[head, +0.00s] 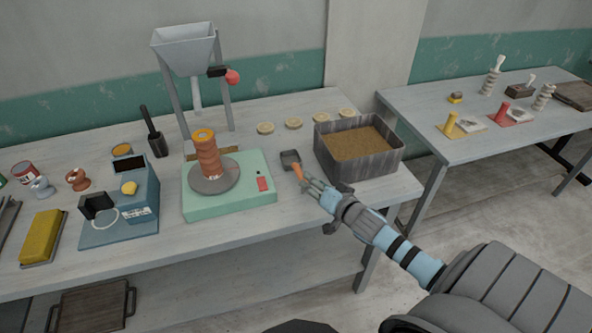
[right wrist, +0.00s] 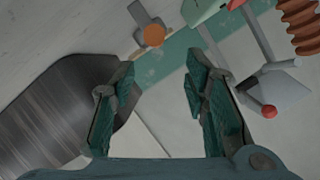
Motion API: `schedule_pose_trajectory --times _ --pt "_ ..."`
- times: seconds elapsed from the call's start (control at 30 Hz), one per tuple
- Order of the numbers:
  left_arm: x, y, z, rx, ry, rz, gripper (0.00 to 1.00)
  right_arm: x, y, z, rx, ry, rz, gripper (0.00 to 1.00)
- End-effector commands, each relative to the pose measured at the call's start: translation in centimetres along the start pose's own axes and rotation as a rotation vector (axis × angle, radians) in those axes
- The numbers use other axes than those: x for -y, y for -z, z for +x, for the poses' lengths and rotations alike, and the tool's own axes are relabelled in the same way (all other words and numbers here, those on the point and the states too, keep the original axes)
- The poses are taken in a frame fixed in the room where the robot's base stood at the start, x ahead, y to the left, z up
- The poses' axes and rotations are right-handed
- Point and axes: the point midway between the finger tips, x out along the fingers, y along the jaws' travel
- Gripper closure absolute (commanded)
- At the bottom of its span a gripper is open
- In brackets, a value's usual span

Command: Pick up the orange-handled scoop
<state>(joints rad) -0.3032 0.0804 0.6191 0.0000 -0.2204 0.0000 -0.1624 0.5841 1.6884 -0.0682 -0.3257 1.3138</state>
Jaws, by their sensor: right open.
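The orange-handled scoop (head: 290,158) lies on the workbench between the turntable machine and the metal bin, its dark pan toward the back and its handle toward my right gripper (head: 308,183). The fingertips are very close to the handle in the head view and partly overlap its near end. In the right wrist view the scoop's round orange handle end (right wrist: 153,36) shows ahead of the open fingers (right wrist: 158,75), with nothing between them. Whether they touch the handle cannot be told. My left gripper is not in view.
The bin of brown granules (head: 330,168) stands close right of my right gripper; its wall also fills the left of the wrist view (right wrist: 60,105). The green machine (head: 230,203) with a clay cylinder (head: 207,155) stands left. Several pale discs (head: 293,123) lie behind.

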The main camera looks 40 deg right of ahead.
Motion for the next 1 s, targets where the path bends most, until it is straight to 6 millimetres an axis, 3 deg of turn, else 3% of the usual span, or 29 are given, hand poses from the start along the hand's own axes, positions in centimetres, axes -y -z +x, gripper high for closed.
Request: schedule_pose_trajectory --times 0.1,0.33,0.5,0.77,1.0 --pt "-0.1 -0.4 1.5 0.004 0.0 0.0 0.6 -0.3 -0.4 2.9 -0.002 -0.001 0.004 0.59" --pt "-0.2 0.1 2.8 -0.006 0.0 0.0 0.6 -0.7 -0.3 5.5 -0.002 -0.004 -0.001 0.59" --pt "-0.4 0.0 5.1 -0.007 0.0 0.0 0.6 -1.2 -0.5 8.9 -0.002 -0.003 0.001 0.59" --pt "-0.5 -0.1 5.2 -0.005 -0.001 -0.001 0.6 -0.9 -0.1 9.8 0.0 -0.004 -0.003 0.59" --pt "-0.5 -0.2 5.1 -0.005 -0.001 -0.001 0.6 -1.0 -0.1 9.7 0.0 -0.005 -0.003 0.94"
